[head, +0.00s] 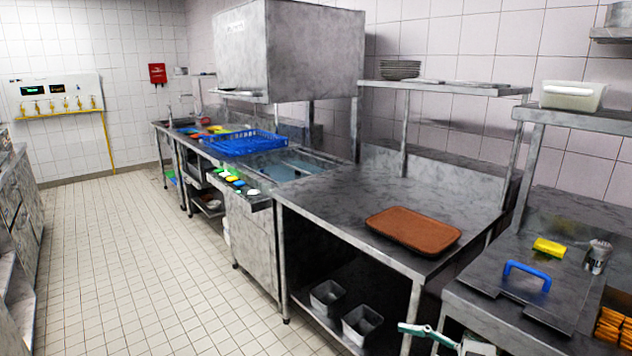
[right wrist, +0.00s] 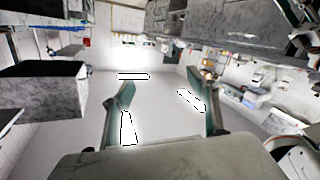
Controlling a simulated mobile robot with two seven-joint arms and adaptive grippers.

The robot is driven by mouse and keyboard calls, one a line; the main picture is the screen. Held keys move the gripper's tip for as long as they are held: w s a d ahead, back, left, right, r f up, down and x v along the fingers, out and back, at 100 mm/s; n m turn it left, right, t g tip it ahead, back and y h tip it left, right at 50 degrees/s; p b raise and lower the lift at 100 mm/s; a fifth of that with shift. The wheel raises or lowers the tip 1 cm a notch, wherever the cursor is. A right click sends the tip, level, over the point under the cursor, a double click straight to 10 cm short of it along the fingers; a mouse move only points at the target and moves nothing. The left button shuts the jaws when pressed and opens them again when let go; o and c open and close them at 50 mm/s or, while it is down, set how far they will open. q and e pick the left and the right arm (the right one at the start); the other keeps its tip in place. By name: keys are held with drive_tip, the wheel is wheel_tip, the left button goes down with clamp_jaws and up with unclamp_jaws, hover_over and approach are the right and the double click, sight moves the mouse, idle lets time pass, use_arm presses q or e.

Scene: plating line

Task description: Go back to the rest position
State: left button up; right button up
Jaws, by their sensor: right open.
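My right gripper (right wrist: 164,88) shows in the right wrist view with its two greenish fingers spread wide apart and nothing between them. Part of it also shows at the bottom edge of the head view (head: 428,334), in front of the steel table with the brown tray. The rest of it is cut off by the frame. My left gripper is in neither view.
A brown tray (head: 412,229) lies on the steel table (head: 330,205). At the right, a lid with a blue handle (head: 527,273), a yellow sponge (head: 549,247) and a shaker (head: 597,256) sit on a counter. A blue rack (head: 245,142) stands farther back. The tiled floor (head: 150,260) at left is clear.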

drive_tip(key=s+d+f+m+t+h, duration=0.1)
drive_tip(key=s+f+m+t+h, duration=0.1)
drive_tip(key=s+f+m+h, duration=1)
drive_tip(key=s+f, duration=0.8)
drive_tip(key=f, duration=0.4)
drive_tip(key=shift+s+d+f+t+h, duration=0.2)
drive_tip(key=shift+s+d+t+h, duration=0.1)
drive_tip(key=shift+s, duration=0.05)
